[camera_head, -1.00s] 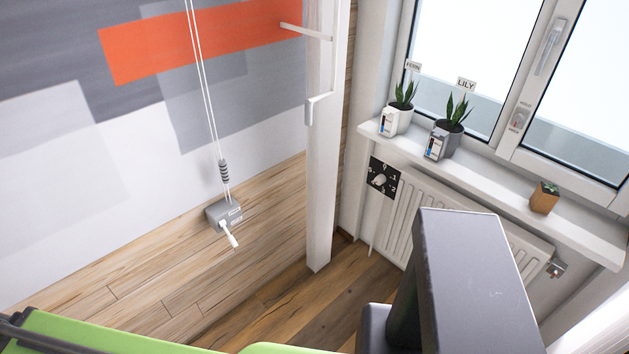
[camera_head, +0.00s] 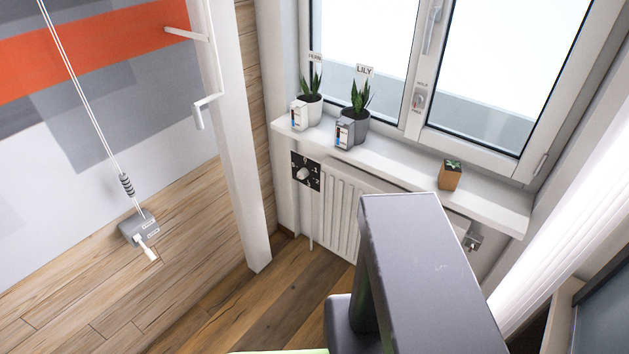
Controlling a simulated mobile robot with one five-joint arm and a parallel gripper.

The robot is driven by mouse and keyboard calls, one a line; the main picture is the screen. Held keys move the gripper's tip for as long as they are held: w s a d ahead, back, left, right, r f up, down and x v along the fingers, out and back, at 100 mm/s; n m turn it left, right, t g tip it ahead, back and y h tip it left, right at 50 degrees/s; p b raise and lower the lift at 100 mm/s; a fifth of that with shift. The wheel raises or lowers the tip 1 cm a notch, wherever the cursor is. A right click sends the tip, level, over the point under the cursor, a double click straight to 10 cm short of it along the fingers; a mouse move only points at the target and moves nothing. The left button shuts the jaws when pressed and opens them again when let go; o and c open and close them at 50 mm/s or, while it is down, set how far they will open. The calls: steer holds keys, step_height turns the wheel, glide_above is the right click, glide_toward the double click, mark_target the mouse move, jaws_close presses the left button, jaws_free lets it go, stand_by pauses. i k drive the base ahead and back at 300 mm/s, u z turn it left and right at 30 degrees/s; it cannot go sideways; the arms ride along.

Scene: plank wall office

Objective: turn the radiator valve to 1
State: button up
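The radiator valve (camera_head: 303,174) is a pale knob on a black square dial plate (camera_head: 314,184) with white numbers. It sits at the upper left corner of the white radiator (camera_head: 341,208), under the window sill. A 0 shows at the top of the plate, with 1 and 2 down its right side. Which number the knob points to is too small to tell. My dark grey arm link stands in front of the radiator's right part. My gripper is not in view.
The white sill (camera_head: 400,164) above the radiator holds two potted plants (camera_head: 355,121), small boxes and a brown pot (camera_head: 449,178). A white post (camera_head: 236,150) stands left of the radiator. Wooden floor (camera_head: 270,303) is free before the valve. A pull-cord box (camera_head: 137,226) is at left.

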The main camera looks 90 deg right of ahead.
mark_target(303, 173)
steer(key=u, duration=0.45)
steer(key=k, duration=0.3)
steer(key=z, duration=2.25)
steer(key=i, duration=0.5)
steer(key=u, duration=0.05)
